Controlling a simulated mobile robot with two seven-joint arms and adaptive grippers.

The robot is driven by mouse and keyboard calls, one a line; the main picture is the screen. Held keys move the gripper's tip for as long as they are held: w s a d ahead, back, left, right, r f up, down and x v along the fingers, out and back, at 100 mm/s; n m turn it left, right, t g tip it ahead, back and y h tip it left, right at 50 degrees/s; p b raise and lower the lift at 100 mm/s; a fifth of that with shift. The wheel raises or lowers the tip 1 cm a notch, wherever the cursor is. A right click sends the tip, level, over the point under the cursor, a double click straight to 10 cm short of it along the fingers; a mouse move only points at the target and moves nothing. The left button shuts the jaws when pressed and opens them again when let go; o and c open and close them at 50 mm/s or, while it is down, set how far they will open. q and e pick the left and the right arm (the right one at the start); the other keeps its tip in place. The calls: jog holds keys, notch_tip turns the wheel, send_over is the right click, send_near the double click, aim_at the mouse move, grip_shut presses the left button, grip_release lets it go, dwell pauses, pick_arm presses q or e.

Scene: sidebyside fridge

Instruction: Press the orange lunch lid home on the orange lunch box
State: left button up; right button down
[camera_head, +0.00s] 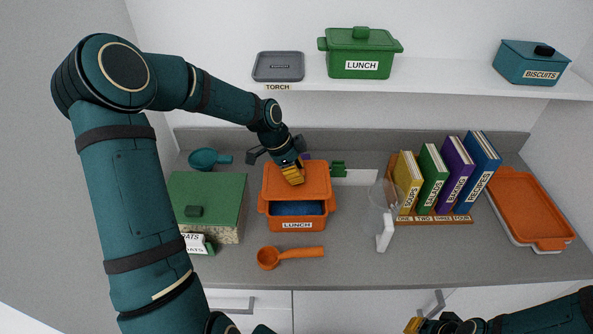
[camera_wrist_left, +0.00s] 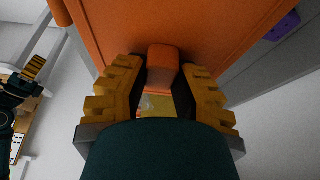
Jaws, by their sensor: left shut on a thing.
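The orange lunch lid (camera_head: 318,184) is over the back part of the orange lunch box (camera_head: 269,222), which has a LUNCH label on its front. Blue contents (camera_head: 300,208) show through the uncovered front of the box. I cannot tell whether the lid touches the rim. My left gripper (camera_head: 292,174) is shut on the lid's knob (camera_wrist_left: 163,58), and the lid's orange face (camera_wrist_left: 190,25) fills the top of the left wrist view. My right gripper (camera_head: 414,325) is low at the bottom right, away from the box, and its jaw opening is unclear.
A green-lidded box (camera_head: 215,190) stands close left of the lunch box. An orange scoop (camera_head: 285,256) lies in front. A clear pitcher (camera_head: 383,205) and the book rack (camera_head: 445,219) stand to the right. An orange tray (camera_head: 530,205) lies far right. The shelf (camera_head: 440,80) runs above.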

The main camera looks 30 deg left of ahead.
pick_arm(q)
jog(key=shift+f+b, duration=1.75)
jog(key=shift+f, duration=0.95)
jog(key=shift+f, duration=1.2)
jog(key=o, duration=1)
jog(key=shift+r, duration=0.1)
jog(key=v, duration=1.2)
